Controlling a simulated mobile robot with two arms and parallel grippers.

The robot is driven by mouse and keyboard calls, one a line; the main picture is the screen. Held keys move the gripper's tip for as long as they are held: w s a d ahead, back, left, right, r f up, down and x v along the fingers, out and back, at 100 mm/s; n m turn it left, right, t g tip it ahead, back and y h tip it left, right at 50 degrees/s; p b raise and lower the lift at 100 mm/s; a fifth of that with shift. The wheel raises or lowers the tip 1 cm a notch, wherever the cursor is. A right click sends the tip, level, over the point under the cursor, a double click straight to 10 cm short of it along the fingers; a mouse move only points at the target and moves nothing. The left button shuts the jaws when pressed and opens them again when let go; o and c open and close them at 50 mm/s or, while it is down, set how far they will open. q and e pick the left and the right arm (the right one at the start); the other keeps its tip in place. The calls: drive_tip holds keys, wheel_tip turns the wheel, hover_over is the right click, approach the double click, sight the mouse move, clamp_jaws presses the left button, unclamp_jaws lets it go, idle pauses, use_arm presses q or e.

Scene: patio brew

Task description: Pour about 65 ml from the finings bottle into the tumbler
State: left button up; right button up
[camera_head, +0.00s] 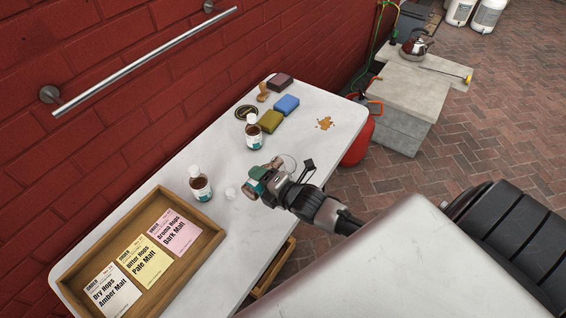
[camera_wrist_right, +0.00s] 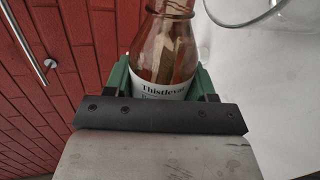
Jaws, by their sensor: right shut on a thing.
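My right gripper (camera_head: 262,178) is shut on a brown glass bottle (camera_wrist_right: 165,50), held over the front part of the white table. The bottle's white label begins "Thistleva"; the rest is hidden, so I cannot tell whether it is the finings bottle. Green fingers grip both sides of it in the wrist view. The clear glass tumbler (camera_head: 288,161) is just beyond the gripper in the head view, and a clear rim (camera_wrist_right: 247,14) shows at the top right of the wrist view. I cannot see any liquid flowing. My left gripper is not in view.
Two white-capped brown bottles (camera_head: 253,132) (camera_head: 201,186) stand on the table (camera_head: 340,105). A small white object (camera_head: 231,193) is near the held bottle. A wooden tray (camera_head: 215,240) holds cards. Sponges (camera_head: 286,104), a stamp (camera_head: 263,92) and a brown spill (camera_head: 325,123) are at the far end.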

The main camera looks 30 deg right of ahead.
drive_tip(key=shift+a+r, duration=0.2)
drive_tip(key=shift+r+m+p, duration=0.45)
drive_tip(key=shift+m+p, duration=0.15)
drive_tip(key=shift+p, duration=0.1)
idle(1.6)
wheel_tip(320, 180, down, 4)
drive_tip(key=n+b, duration=0.1)
drive_tip(key=b, duration=0.1)
drive_tip(key=n+b, duration=0.1)
drive_tip(key=b, duration=0.1)
drive_tip(key=shift+s+a+r+h, duration=0.1)
drive_tip(key=shift+s+r+h, duration=0.1)
drive_tip(key=shift+h, duration=0.1)
drive_tip(key=shift+a+n, duration=0.2)
drive_tip(key=shift+n, duration=0.2)
drive_tip(key=shift+r, duration=0.25)
drive_tip(key=shift+a+f, duration=0.15)
drive_tip(key=shift+f, duration=0.05)
drive_tip(key=shift+d+r+n+h, duration=0.2)
drive_tip(key=shift+n+h, duration=0.1)
drive_tip(key=shift+n, duration=0.2)
